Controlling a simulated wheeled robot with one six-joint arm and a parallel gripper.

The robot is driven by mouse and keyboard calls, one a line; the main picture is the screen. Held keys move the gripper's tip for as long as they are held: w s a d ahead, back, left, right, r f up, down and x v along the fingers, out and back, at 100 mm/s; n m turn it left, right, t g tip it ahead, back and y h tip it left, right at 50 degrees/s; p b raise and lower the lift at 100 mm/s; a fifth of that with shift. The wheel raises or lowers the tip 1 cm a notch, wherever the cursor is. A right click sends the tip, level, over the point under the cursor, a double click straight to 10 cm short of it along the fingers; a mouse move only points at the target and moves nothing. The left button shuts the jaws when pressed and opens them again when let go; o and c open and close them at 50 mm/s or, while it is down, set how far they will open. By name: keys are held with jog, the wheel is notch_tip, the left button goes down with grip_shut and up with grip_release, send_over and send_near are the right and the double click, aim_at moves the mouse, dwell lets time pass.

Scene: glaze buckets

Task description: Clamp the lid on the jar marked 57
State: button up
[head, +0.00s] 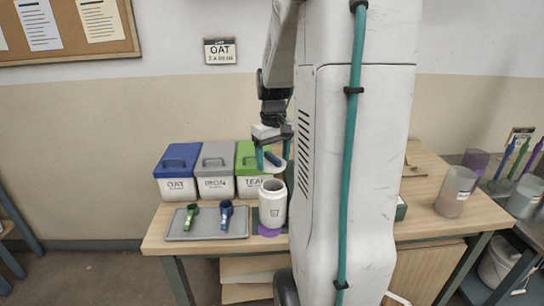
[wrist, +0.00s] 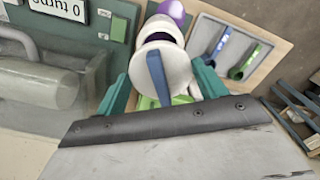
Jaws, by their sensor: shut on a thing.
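In the wrist view the jar (wrist: 160,25) is partly hidden behind the lid.
Blue OAT (head: 175,185), grey IRON (head: 214,185) and green TEAL (head: 248,186) bins stand behind the jar. A grey tray (head: 235,229) with green and blue scoops lies left. My arm hides the table's middle.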

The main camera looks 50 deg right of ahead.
aim_at(273, 186)
jog(key=shift+f, duration=2.8)
jog(key=shift+s+a, duration=0.1)
jog(key=shift+s, duration=0.1)
jog(key=shift+f, duration=0.55)
jog(key=m, duration=0.4)
jog(key=shift+w, duration=0.1)
jog(key=shift+m, duration=0.7)
jog(key=shift+a+m, duration=0.1)
jog(key=shift+m, duration=1.3)
